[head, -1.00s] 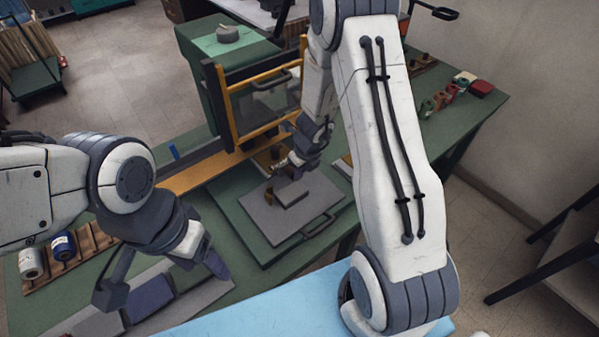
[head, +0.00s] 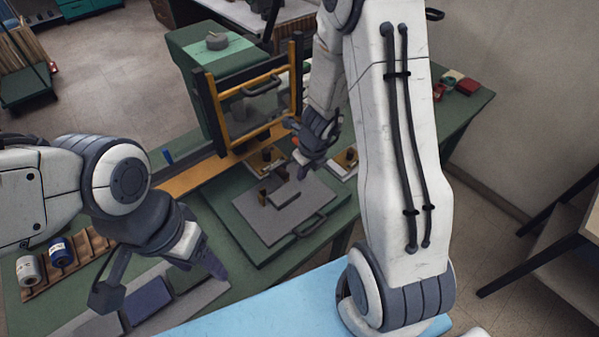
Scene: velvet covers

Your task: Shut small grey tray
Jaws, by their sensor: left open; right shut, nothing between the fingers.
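A flat grey tray (head: 262,227) lies out in front of the press, on a green base, with a dark handle (head: 311,224) at its front edge. A small grey block (head: 287,196) and a short dark post (head: 262,196) are on it. My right gripper (head: 303,172) is shut and empty, pointing down over the back of the tray beside the block; I cannot tell if it touches anything. My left gripper (head: 163,280) is open and empty, over the bench to the left of the tray, with its fingers wide apart.
The green press (head: 195,62) stands behind, with a yellow-barred guard (head: 231,136) raised on its front. Spools (head: 62,252) stand in a rack at left. Grey and blue-grey pieces (head: 148,302) lie below my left gripper. A light blue surface (head: 262,309) is at the front.

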